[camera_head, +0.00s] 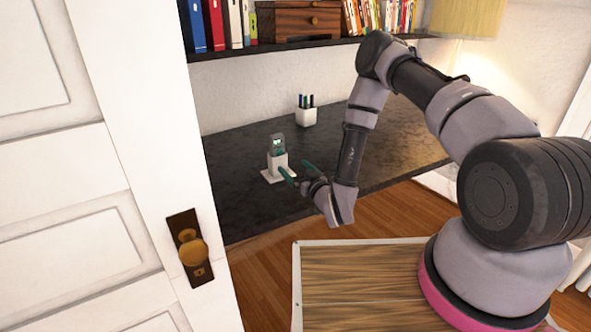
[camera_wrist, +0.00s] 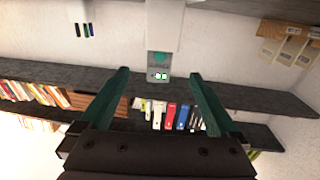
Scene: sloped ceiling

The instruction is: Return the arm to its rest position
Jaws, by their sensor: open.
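My arm is bent and stretched out over the dark desk (camera_head: 235,200). My gripper (camera_head: 296,168) has its two green fingers spread, with nothing between them in the wrist view (camera_wrist: 158,90). A small grey device (camera_head: 278,143) with a lit green display stands in a white holder (camera_head: 278,162) on the desk, just beyond the fingertips. In the wrist view the grey device (camera_wrist: 158,66) and the white holder (camera_wrist: 164,18) appear upside down, ahead of the fingers. The device seems apart from the fingers.
A white cup with pens (camera_head: 306,116) stands farther back on the desk. A shelf (camera_head: 290,45) with books and a wooden drawer box (camera_head: 298,20) runs above. A white door (camera_head: 100,170) with a brass knob (camera_head: 192,252) fills the left side. Wooden floor (camera_head: 400,212) shows in front of the desk.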

